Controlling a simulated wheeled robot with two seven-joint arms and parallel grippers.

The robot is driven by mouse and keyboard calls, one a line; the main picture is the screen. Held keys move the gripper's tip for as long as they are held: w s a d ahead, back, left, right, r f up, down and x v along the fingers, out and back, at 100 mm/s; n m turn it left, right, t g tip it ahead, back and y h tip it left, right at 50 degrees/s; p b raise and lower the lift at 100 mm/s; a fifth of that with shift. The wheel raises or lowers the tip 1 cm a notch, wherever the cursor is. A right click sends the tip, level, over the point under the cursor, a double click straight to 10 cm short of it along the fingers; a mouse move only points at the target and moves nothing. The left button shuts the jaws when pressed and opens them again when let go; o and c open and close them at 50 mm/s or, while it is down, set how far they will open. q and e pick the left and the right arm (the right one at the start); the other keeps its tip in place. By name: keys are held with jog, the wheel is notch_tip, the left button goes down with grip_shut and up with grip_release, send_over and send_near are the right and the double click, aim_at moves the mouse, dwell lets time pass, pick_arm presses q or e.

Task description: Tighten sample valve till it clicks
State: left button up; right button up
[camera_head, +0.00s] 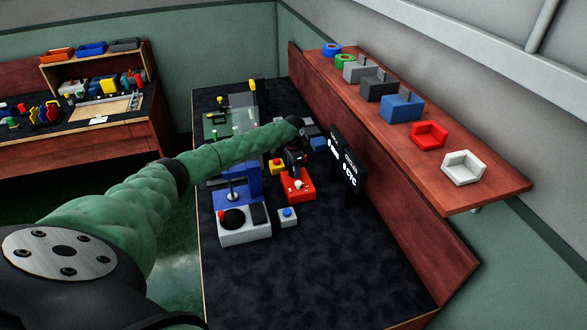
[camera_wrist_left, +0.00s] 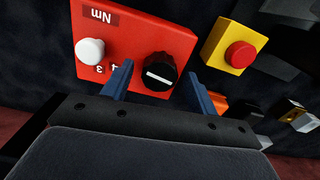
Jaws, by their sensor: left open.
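A red box (camera_wrist_left: 135,25) carries a white round knob (camera_wrist_left: 90,51) and a black knob (camera_wrist_left: 160,72) with a white pointer line. Its printing reads "Nm", with "3" and "4" near the black knob. No label names a sample valve. My left gripper (camera_wrist_left: 158,76) is open, its two blue fingers on either side of the black knob; I cannot tell whether they touch it. In the head view the red box (camera_head: 297,190) sits on the dark bench, with my left gripper (camera_head: 296,165) over its far part. My right gripper is out of view.
A yellow box with a red button (camera_wrist_left: 239,55) sits beside the red box. A grey and blue device (camera_head: 244,235) and a small blue-button box (camera_head: 287,217) stand nearer. Black signs (camera_head: 347,165) stand to the right. The bench front (camera_head: 310,275) is clear.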

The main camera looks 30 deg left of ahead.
aim_at(293, 169)
pick_arm(q)
notch_tip(293, 169, up, 2)
jog(key=shift+b, duration=0.5)
notch_tip(293, 169, up, 4)
jog(key=shift+r+b, duration=0.25)
jog(key=shift+b, duration=0.5)
jog(key=shift+r, duration=0.5)
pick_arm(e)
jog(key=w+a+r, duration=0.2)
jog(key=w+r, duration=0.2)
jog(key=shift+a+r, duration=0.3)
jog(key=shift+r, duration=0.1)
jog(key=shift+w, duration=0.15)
